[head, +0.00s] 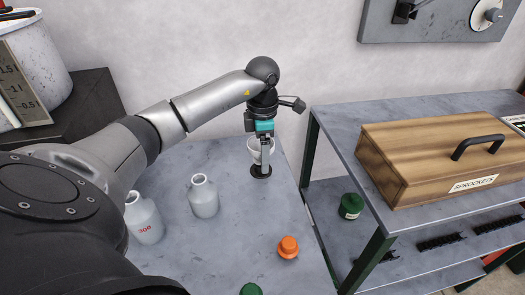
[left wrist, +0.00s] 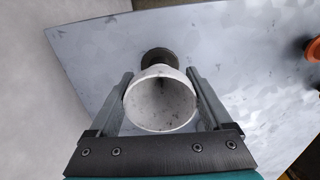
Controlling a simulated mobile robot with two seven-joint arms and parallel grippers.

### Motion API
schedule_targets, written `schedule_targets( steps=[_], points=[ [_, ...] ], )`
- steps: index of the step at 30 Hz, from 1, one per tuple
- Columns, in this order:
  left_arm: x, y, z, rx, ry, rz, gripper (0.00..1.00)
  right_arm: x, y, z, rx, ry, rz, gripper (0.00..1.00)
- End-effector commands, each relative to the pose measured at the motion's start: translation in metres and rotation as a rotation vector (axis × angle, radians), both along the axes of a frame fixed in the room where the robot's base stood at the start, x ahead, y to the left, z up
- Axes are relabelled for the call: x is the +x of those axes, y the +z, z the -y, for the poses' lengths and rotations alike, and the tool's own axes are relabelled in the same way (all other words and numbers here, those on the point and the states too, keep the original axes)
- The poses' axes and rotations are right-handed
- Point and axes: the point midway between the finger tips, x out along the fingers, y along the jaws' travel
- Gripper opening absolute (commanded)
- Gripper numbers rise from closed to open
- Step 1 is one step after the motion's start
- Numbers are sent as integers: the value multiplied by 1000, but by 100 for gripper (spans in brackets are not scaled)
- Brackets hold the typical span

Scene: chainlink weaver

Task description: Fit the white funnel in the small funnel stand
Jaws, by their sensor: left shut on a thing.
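The white funnel (head: 254,147) is between the fingers of my left gripper (head: 264,156), which is shut on it. In the left wrist view the funnel's wide round mouth (left wrist: 160,104) faces the camera, with a finger on each side. The small funnel stand (head: 260,173) shows as a dark round piece on the table below the gripper. In the left wrist view the stand (left wrist: 158,56) shows just beyond the funnel's narrow end. The spout is hidden, so I cannot tell whether it is inside the stand. My right gripper is not in view.
Two white bottles (head: 204,197) (head: 144,219) stand left of the stand on the grey table (head: 235,250). An orange cap (head: 288,247) and a green one (head: 251,289) are nearer. A shelf unit at right holds a wooden box (head: 415,150) and a green jar (head: 351,206).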

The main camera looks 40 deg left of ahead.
Motion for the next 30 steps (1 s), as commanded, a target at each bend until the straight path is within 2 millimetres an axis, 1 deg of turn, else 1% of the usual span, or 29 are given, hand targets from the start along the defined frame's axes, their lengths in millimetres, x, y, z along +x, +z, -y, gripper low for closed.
schedule_targets(
  steps=[1,12,13,15,17,25,28,30],
  points=[
    [0,-7,0,0,0,0,29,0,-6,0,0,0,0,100],
    [0,-8,0,-1,1,1,29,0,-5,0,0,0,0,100],
    [0,-8,0,-1,1,1,86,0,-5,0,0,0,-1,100],
    [0,-8,0,0,0,1,94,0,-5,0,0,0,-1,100],
    [0,-8,0,0,0,1,100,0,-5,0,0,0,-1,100],
    [0,-7,0,0,0,1,100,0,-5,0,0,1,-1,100],
    [1,2,0,2,0,3,100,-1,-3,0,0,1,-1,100],
    [1,13,0,1,-1,5,100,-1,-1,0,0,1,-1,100]
  ],
)
